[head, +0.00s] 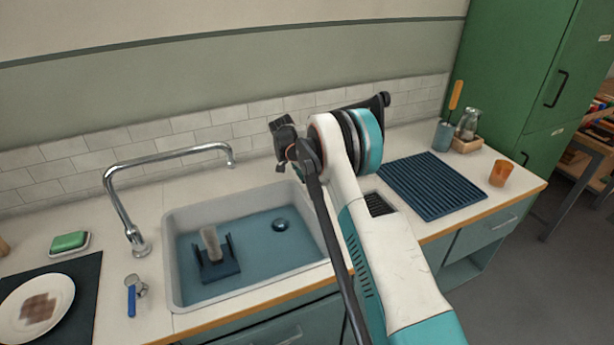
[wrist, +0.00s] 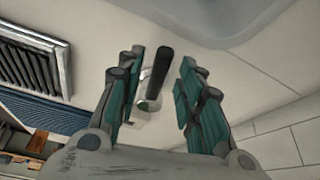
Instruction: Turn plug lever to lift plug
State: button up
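A lever with a black handle (wrist: 158,72) and a pale metal base stands on the counter in the wrist view. My gripper (wrist: 162,64) is open around it, one finger on each side, with gaps visible between the fingers and the handle. In the head view my arm hides this lever and most of my gripper. The sink (head: 172,260) holds bluish water. A dark round plug (head: 281,225) shows at its bottom; I cannot tell whether it is raised.
A blue stand (head: 218,272) with a pale block sits in the sink. The tap (head: 120,205) arches over the back left. A ribbed blue mat (head: 432,187), a cup (head: 442,135) and an orange tumbler (head: 500,173) are at right. A dark slotted grate (wrist: 30,65) lies near the lever.

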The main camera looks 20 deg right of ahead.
jog(key=v, duration=1.2)
dwell(0.4)
jog(key=s+a+r+n+t+y, duration=0.1)
jog(key=s+a+r+n, duration=0.25)
jog(key=s+r, duration=0.6)
jog(key=s+a+r+n+t+y, duration=0.15)
jog(key=s+r+n, duration=0.25)
jog(key=s+r, duration=0.6)
jog(key=s+a+f+n+t, duration=0.1)
jog(key=s+a+f+n, duration=0.1)
jog(key=s, duration=0.7)
jog(key=s+a+f+n+t+y, duration=0.1)
jog(key=s+a+n, duration=0.1)
jog(key=s, duration=0.8)
jog(key=s+a+f+n+t, duration=0.1)
jog(key=s+f+n, duration=0.1)
jog(key=s, duration=0.8)
jog(key=shift+a+f+n+y, duration=0.3)
jog(key=shift+a+n+y, duration=0.1)
jog(key=shift+n, duration=0.35)
